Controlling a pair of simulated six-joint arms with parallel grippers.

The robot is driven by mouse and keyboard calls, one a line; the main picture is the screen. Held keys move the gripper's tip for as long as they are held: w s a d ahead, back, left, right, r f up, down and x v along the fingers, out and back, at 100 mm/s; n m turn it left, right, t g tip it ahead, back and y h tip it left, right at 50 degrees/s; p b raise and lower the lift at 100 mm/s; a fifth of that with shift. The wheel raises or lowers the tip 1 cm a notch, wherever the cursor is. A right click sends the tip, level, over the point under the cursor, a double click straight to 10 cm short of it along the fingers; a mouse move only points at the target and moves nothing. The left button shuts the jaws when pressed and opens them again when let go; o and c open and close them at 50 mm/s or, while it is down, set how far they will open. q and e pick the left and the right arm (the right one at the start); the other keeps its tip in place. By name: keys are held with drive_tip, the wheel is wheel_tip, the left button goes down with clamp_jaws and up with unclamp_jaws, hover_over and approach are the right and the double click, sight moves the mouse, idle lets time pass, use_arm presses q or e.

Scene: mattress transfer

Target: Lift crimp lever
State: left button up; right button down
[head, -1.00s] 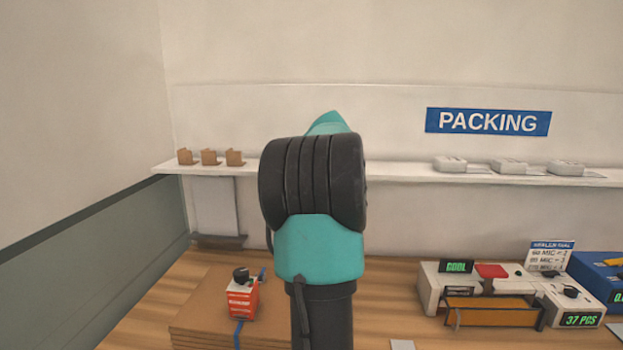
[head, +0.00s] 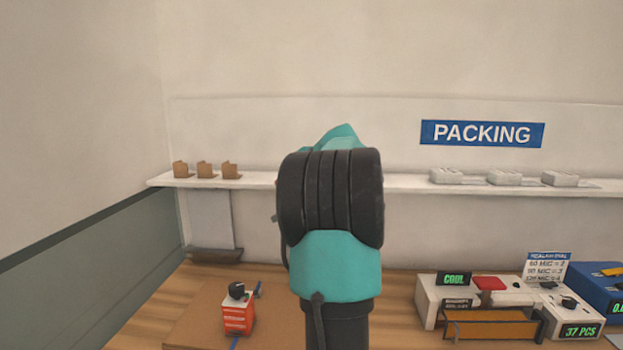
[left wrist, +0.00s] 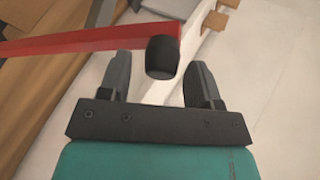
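A red lever bar (left wrist: 90,43) with a black knob (left wrist: 162,58) at its end crosses the upper left of the left wrist view. My left gripper (left wrist: 160,72) is open there. The knob shows between its two fingers, with a visible gap on each side. I cannot tell how far the knob reaches in depth between the fingers. In the head view a teal and black arm link of mine fills the middle and covers what lies behind it. I cannot make out the lever or either gripper's fingers there.
A white sealer unit (head: 427,301) with a green display stands on the bench at right, a blue scale (head: 590,285) beside it. A small red box with a black top (head: 238,317) sits at left. The wall shelf (head: 400,182) carries small brown cartons (head: 204,170) and white packs (head: 504,178).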

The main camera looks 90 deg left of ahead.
use_arm(q)
drive_tip(key=v, duration=1.7)
drive_tip(key=shift+w+d, duration=0.1)
idle(0.4)
